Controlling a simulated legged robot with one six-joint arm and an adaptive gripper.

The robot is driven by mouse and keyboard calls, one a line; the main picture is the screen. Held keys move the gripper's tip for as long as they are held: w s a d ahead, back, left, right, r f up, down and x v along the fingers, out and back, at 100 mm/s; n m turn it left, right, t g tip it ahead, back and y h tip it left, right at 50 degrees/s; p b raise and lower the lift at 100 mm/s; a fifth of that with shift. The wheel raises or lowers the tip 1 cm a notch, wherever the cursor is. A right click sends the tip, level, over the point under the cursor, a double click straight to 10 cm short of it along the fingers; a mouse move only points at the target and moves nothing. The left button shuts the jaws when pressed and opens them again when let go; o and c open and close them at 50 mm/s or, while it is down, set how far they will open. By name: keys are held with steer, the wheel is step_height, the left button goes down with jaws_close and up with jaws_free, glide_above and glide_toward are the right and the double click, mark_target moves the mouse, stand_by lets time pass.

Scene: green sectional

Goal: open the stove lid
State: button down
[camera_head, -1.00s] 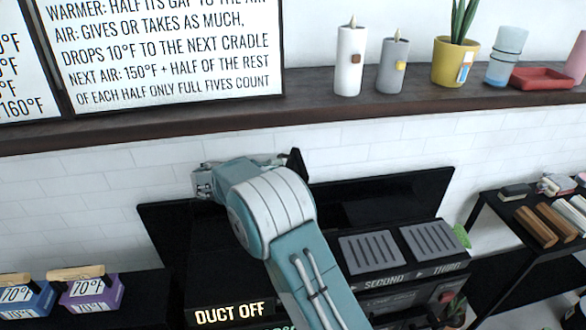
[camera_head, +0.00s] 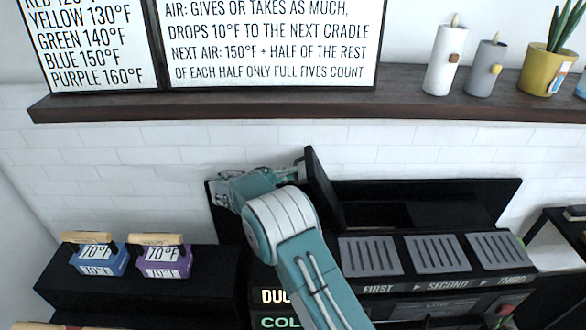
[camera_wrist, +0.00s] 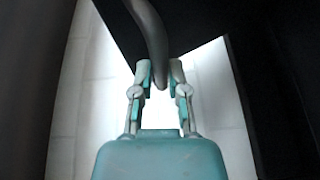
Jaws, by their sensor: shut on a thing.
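The stove lid (camera_head: 318,190) is a black panel standing raised and steeply tilted behind the stove's top, just right of my gripper. My gripper (camera_head: 232,188) is at the far left side of the lid, partly hidden by my own arm. In the wrist view, my gripper (camera_wrist: 161,76) is shut on a dark curved handle (camera_wrist: 150,30), which runs between its fingers. A black panel edge (camera_wrist: 212,62) shows beside the fingers. In the head view, my arm hides the handle and part of the stove.
Three grey slatted cradles (camera_head: 436,253) lie right of my arm, labelled first, second and third. Blue (camera_head: 95,258) and purple (camera_head: 163,260) blocks with wooden tops stand on a black counter at left. A dark wall shelf (camera_head: 250,104) runs above.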

steer(key=shift+s+d+f, duration=0.1)
steer(key=shift+d+f, duration=0.4)
steer(key=shift+f, duration=0.25)
steer(key=c, duration=0.6)
jaws_free()
steer(key=shift+a+f, duration=0.1)
steer(key=shift+c, duration=0.2)
steer(key=shift+a+r, duration=0.2)
steer(key=shift+a, duration=0.1)
